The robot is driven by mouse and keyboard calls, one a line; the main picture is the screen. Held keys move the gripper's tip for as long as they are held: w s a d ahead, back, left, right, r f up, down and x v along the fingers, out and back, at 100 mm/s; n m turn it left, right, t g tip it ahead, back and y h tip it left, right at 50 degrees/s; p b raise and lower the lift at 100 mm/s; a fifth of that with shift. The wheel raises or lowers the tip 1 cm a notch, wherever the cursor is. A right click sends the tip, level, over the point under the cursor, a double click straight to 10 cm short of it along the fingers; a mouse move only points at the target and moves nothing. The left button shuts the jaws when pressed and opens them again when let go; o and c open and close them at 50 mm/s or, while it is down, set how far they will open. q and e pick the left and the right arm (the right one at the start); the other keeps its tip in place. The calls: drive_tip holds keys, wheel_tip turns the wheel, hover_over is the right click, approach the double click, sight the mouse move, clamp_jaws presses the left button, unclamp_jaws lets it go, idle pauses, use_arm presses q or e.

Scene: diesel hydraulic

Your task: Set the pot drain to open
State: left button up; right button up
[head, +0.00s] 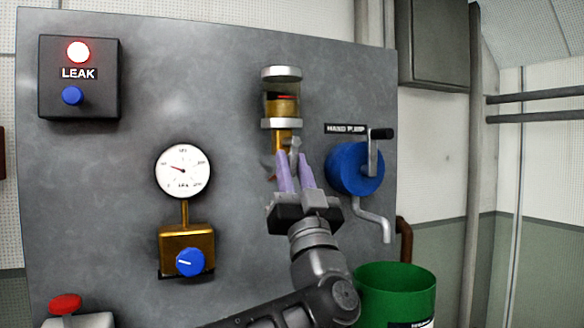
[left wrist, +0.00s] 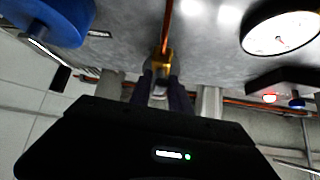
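The pot (head: 282,103) is a clear bowl with amber liquid between silver caps, fixed to the grey panel. Its brass drain (head: 283,138) hangs below, with a small grey lever (head: 295,146) at its side. My left gripper (head: 292,158) is just below the drain, with its two purple fingers apart and pointing up. In the left wrist view the brass drain (left wrist: 162,65) is straight ahead of the fingers, and a pale metal piece shows between them. Whether the fingers touch it, I cannot tell. The fingers partly hide the drain's lower end. My right gripper is not in view.
A blue hand pump (head: 350,168) with a crank is close on the right, above a green bin (head: 396,290). A gauge (head: 183,171) and a brass block with a blue knob (head: 190,262) are on the left. The LEAK box (head: 80,105) shows a lit red lamp.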

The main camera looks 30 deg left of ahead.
use_arm(q)
drive_tip(key=shift+o, duration=1.4)
drive_tip(key=b+v, duration=0.1)
drive_tip(key=v, duration=0.7)
